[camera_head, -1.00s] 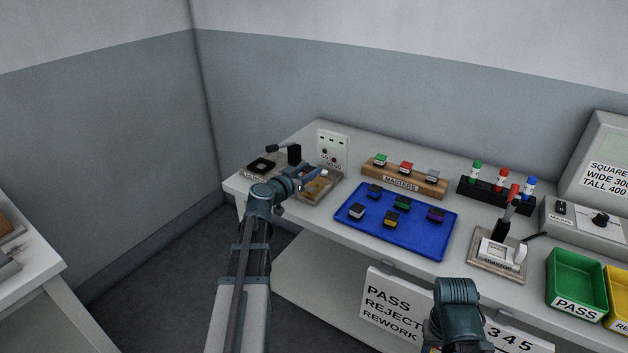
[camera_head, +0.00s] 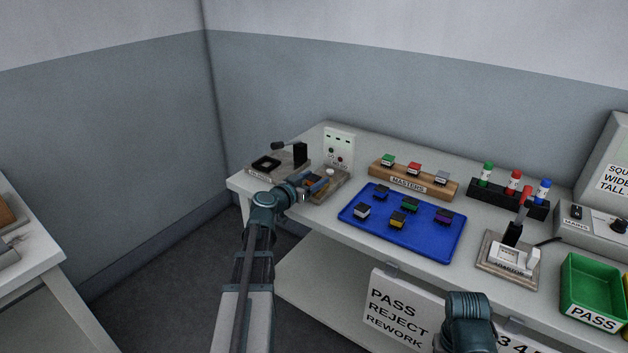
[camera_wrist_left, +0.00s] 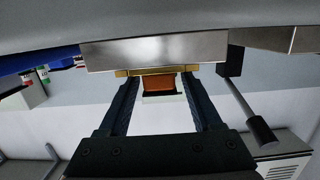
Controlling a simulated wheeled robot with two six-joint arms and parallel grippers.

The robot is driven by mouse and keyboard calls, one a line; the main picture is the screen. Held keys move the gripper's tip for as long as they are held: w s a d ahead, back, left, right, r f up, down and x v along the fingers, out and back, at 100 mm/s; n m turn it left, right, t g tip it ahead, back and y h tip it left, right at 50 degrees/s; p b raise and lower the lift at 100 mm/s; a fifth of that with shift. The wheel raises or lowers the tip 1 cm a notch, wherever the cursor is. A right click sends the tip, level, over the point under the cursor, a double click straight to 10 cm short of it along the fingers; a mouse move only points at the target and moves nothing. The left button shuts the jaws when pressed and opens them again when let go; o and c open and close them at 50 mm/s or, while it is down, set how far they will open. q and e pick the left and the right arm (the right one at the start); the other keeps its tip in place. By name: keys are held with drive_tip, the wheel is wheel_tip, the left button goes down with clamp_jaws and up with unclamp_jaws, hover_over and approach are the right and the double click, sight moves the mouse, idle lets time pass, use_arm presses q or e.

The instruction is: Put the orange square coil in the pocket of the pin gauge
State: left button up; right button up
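The orange square coil (camera_wrist_left: 160,83) shows in the left wrist view between my left fingertips, its orange side against a brass strip and a dark and white part below it. My left gripper (camera_wrist_left: 161,80) is open around it, with narrow gaps at its sides. In the head view, my left gripper (camera_head: 314,187) is low over a grey block (camera_head: 332,184), which looks like the pin gauge. The brass strip and steel face (camera_wrist_left: 155,52) of the block show in the wrist view. Whether the coil is seated in the pocket is hidden. My right gripper is out of view.
A fixture with a dark square recess (camera_head: 266,163) and black post stands just behind. A GO/NO-GO panel (camera_head: 339,147) is at the back. A blue tray (camera_head: 425,240) with several coils lies to the right, before the wooden masters block (camera_head: 440,192).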

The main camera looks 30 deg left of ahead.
use_arm(q)
drive_tip(key=shift+o, duration=0.2)
drive_tip(key=shift+r, duration=0.1)
drive_tip(key=shift+s+r+p, duration=0.15)
drive_tip(key=shift+p, duration=0.15)
drive_tip(key=s+r+p, duration=0.1)
drive_tip(key=s, duration=1)
drive_tip(key=shift+s+a+r, duration=0.3)
drive_tip(key=shift+a, duration=0.15)
